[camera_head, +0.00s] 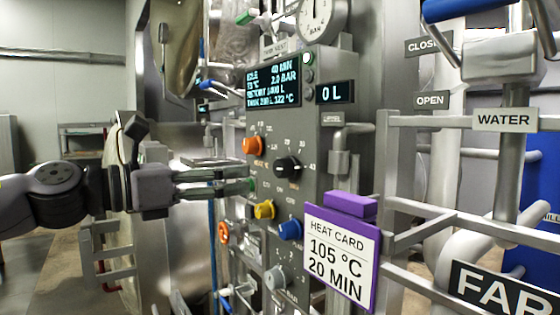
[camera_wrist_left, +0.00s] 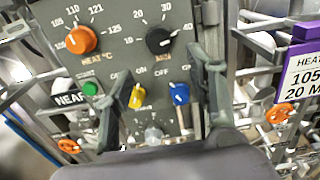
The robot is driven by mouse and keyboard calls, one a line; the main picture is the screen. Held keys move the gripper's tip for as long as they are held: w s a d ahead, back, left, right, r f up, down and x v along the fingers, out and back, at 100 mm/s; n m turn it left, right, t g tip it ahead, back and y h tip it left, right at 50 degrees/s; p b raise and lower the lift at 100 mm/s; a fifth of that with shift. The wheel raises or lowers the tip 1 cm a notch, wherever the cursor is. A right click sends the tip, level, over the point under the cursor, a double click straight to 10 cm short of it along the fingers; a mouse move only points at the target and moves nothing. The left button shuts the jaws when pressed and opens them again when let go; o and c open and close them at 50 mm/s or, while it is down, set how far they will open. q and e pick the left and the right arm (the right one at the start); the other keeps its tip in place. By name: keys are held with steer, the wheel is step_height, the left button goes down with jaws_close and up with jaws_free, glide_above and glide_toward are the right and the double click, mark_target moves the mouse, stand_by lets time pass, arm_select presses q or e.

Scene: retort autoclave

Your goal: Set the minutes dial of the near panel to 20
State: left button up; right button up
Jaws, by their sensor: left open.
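The minutes dial is a black knob (camera_head: 287,165) on the grey near panel (camera_head: 318,184), under the display. It also shows in the left wrist view (camera_wrist_left: 158,41), where its white pointer mark faces right, towards the 40. The display (camera_head: 272,83) reads 40 MIN. My left gripper (camera_head: 246,187) is open in front of the panel, below and left of the dial in the head view. In the left wrist view its two fingers (camera_wrist_left: 162,68) are spread, with the dial beyond and between their tips. It holds nothing. My right gripper is not in view.
An orange heat knob (camera_head: 253,146) is left of the dial. A green button, a yellow knob (camera_head: 264,209) and a blue knob (camera_head: 290,229) sit below, close to the fingers. A purple-framed card (camera_head: 340,250) reads 105 °C, 20 MIN. Grey rails (camera_head: 420,120) stand at the right.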

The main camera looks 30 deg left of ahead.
mark_target(277, 170)
arm_select(q)
steer(key=p+x, duration=0.4)
steer(key=x, duration=0.6)
steer(key=shift+w, duration=0.4)
steer(key=shift+d, duration=0.1)
steer(key=shift+c, duration=0.5)
steer(key=c, duration=1)
